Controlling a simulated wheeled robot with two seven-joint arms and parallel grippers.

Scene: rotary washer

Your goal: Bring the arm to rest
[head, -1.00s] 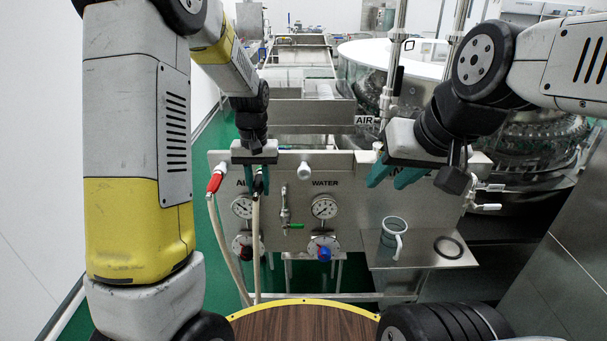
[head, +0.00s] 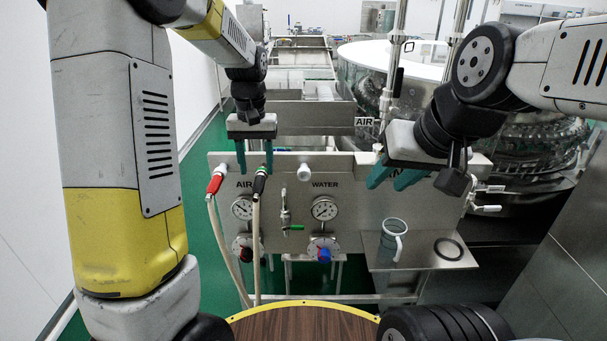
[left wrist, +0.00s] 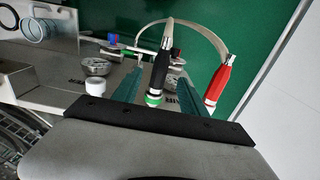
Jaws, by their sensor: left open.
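My left gripper (head: 254,158) is open, with its teal fingers pointing down above the steel panel (head: 345,200). Just below its fingertips are the black-handled hose nozzle (head: 260,184) and, to the left, the red-handled one (head: 215,181). In the left wrist view the black nozzle (left wrist: 159,75) shows between the fingers, with a gap on both sides, and the red nozzle (left wrist: 217,82) lies outside them. My right gripper (head: 392,178) hangs at the panel's right, its teal fingers apart and nothing seen between them.
Gauges, valves and a blue knob (head: 324,254) are on the panel front. A rotary machine (head: 520,150) stands behind at right. A wooden round surface (head: 300,325) is in front.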

